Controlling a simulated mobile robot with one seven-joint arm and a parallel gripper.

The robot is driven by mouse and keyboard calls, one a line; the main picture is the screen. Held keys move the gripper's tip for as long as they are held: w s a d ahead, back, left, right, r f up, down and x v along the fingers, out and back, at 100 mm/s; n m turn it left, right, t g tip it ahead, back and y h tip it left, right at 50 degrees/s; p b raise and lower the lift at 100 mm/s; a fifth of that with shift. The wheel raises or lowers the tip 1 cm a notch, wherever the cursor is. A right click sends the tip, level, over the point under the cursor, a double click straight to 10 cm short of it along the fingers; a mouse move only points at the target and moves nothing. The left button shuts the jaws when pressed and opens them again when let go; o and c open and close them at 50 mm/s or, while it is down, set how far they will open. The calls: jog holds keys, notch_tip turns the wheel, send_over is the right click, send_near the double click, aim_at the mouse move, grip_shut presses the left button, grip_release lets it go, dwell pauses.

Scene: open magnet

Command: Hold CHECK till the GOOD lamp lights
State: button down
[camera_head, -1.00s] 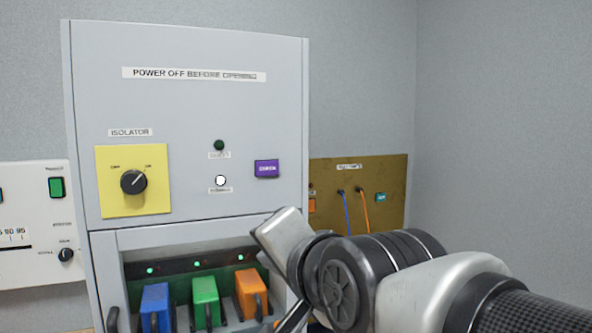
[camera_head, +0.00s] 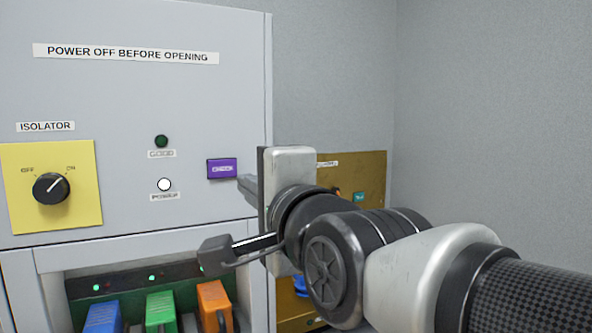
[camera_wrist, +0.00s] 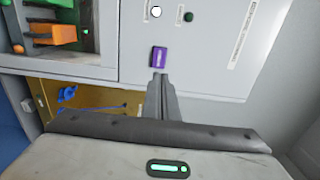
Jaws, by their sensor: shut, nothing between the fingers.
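The purple CHECK button (camera_head: 222,168) is on the right side of the grey cabinet front. The GOOD lamp (camera_head: 161,141) is dark green and unlit. The POWER lamp (camera_head: 164,185) below it is white and lit. My gripper (camera_head: 243,182) is shut and empty, its tips just right of and slightly below CHECK. In the wrist view the shut fingers (camera_wrist: 162,78) point at the lower edge of the CHECK button (camera_wrist: 159,57). I cannot tell whether they touch it. The GOOD lamp (camera_wrist: 188,17) looks dark there too.
The yellow isolator plate (camera_head: 84,190) has its black knob (camera_head: 51,188) turned toward ON. Below, an open bay holds blue (camera_head: 103,315), green (camera_head: 160,310) and orange (camera_head: 214,305) modules under small green lights. A brown panel (camera_head: 365,170) stands behind my arm.

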aim_at(223, 164)
jog(key=p+x, duration=0.3)
jog(key=x, duration=1)
jog(key=shift+w, duration=0.2)
jog(key=shift+w+a, duration=0.15)
jog(key=shift+w, duration=0.2)
jog(key=shift+w+a+f+b, duration=0.25)
jog(key=shift+w+b, duration=0.2)
jog(key=shift+b, duration=0.25)
jog(key=shift+r, duration=0.6)
